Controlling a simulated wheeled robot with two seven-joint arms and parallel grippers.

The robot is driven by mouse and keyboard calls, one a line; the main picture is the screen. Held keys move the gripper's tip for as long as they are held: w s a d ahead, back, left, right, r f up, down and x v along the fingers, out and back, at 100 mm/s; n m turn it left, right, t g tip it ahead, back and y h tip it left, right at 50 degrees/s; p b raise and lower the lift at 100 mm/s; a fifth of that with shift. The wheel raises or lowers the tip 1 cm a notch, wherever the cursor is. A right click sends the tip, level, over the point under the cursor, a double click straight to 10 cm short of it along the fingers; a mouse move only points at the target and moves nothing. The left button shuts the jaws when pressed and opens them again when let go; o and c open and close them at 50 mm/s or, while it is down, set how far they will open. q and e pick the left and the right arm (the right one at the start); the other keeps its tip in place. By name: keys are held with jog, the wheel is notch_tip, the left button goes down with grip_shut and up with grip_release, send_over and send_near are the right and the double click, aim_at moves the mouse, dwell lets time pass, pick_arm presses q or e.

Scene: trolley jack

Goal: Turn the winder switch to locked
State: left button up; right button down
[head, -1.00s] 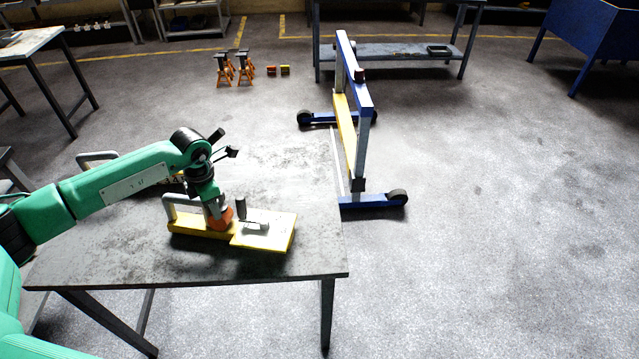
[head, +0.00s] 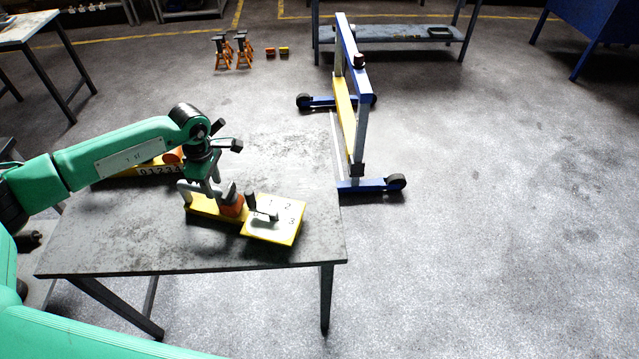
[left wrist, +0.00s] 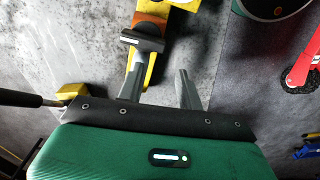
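A yellow device (head: 214,208) lies on the grey table. It has a grey upright handle at its left end, an orange block (head: 231,206) in the middle and a numbered plate (head: 285,218) at its right end. A small dark lever with a grey foot (head: 264,213) stands by the plate. Which part is the winder switch, and its setting, I cannot tell. My left gripper (head: 214,192) points down over the device's left half. In the left wrist view its fingers (left wrist: 158,90) are apart, with a black-topped part (left wrist: 142,39) just ahead. Contact is unclear. My right gripper is not in view.
Another yellow device with numbers and an orange disc (head: 172,157) is partly hidden behind my left arm. A blue, grey and yellow wheeled frame (head: 348,100) stands beyond the table's right edge. Orange stands (head: 232,52) are on the floor behind. The table's front is clear.

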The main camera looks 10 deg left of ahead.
pick_arm(q)
notch_tip(320, 180, up, 9)
jog(key=b, duration=0.3)
jog(key=s+d+n+h, duration=0.1)
jog(key=d+h, duration=0.5)
jog(key=d, duration=0.8)
jog(key=s+d+n+t+h+p, duration=0.1)
jog(key=d+n+h, duration=0.3)
jog(key=d, duration=1)
jog(key=shift+s+t+h, duration=0.3)
jog(key=shift+s+h, duration=0.45)
jog(key=shift+h, duration=1.05)
jog(key=shift+d, duration=0.1)
